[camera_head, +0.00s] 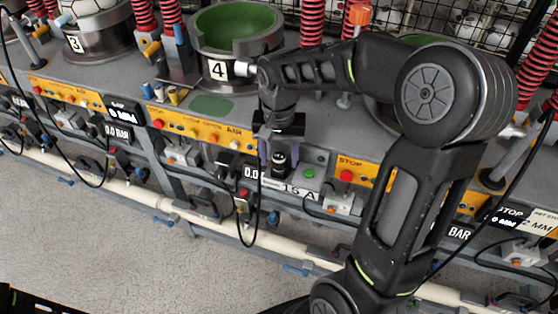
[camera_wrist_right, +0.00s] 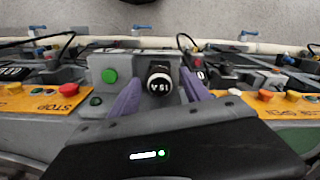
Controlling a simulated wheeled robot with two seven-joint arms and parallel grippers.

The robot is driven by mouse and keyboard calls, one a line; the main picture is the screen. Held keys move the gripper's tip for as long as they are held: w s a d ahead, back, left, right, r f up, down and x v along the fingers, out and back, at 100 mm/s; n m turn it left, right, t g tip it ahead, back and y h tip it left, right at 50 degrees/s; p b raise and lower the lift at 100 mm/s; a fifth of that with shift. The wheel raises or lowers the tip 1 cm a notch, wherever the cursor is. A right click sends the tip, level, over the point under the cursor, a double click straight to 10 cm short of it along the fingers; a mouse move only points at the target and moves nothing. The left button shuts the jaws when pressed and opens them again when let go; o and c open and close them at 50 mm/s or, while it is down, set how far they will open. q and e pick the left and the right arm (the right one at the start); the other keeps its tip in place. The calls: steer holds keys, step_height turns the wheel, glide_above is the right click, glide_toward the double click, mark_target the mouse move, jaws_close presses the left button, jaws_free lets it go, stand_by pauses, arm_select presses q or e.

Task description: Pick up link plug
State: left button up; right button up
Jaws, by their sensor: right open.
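The link plug (camera_wrist_right: 159,84) is a black round plug with a white 15 A marking on its end, seen in the right wrist view. It sits at a grey panel and also shows small and dark in the head view (camera_head: 279,158). My right gripper (camera_wrist_right: 160,76) is open, with one purple finger on each side of the plug. I cannot tell whether the fingers touch it. In the head view the right gripper (camera_head: 277,167) hangs in front of the press front, partly hidden by its wrist. My left gripper is not in view.
A green button (camera_wrist_right: 109,76) is left of the plug in the wrist view. Red buttons and yellow control strips (camera_head: 195,127) line the front. A black cable (camera_head: 240,237) hangs close by. Press station 4 (camera_head: 238,40) with a green bowl stands behind. Pale pipe (camera_head: 190,215) runs below.

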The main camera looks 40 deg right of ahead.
mark_target(279, 156)
steer(key=shift+c, duration=0.3)
jaws_close()
stand_by(0.4)
step_height(279, 156, up, 10)
stand_by(0.4)
stand_by(0.5)
